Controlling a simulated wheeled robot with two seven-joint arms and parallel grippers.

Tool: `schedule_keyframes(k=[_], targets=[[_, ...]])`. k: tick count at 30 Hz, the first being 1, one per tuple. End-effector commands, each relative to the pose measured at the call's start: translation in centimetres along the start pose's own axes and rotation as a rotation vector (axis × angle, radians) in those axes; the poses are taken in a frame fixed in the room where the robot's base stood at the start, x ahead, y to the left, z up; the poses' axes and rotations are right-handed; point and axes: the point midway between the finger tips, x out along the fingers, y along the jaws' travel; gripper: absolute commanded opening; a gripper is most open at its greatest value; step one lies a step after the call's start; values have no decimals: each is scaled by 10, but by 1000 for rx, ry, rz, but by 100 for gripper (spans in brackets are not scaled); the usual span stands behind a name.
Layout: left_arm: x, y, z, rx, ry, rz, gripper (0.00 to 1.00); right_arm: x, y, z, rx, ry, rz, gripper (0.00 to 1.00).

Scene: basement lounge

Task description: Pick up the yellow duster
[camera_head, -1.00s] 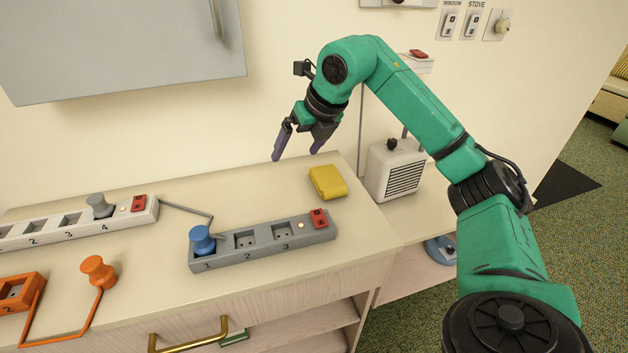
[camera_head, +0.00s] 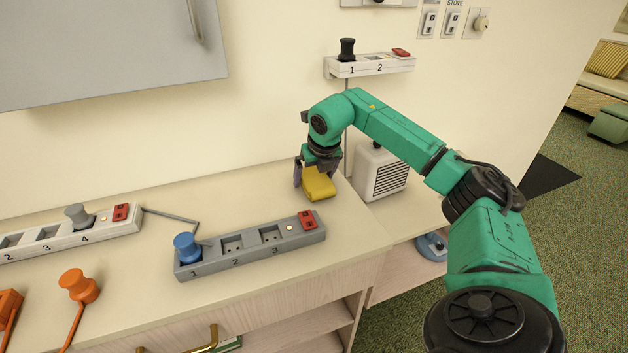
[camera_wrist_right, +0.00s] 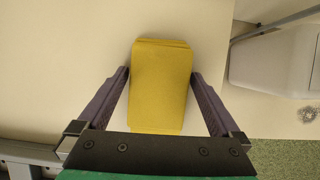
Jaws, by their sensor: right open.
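The yellow duster (camera_head: 318,184) lies on the counter near its back right part, a folded yellow block. In the right wrist view the duster (camera_wrist_right: 160,85) sits between the two purple fingers. My right gripper (camera_head: 313,178) is lowered over it from above, and it also shows in the right wrist view (camera_wrist_right: 160,75). The jaws are open, with a finger on each side and narrow gaps to the duster. My left gripper is not in view.
A grey power strip (camera_head: 252,243) with a blue plug (camera_head: 187,247) lies in front of the duster. A white heater (camera_head: 380,174) stands close on the right. A white strip (camera_head: 60,234) and an orange plug (camera_head: 78,286) are at left. The counter (camera_head: 240,193) left of the duster is clear.

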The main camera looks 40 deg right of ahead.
Motion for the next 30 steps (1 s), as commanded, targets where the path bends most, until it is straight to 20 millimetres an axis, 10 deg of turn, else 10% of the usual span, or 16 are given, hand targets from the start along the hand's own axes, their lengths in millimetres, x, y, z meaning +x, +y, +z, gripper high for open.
schedule_keyframes(k=[13, 19, 30], targets=[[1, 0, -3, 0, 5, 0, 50, 2, 0, -1, 0, -1, 0, 100], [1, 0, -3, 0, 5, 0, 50, 2, 0, -1, 0, -1, 0, 31], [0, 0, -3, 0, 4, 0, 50, -6, 0, 3, 0, -3, 1, 30]])
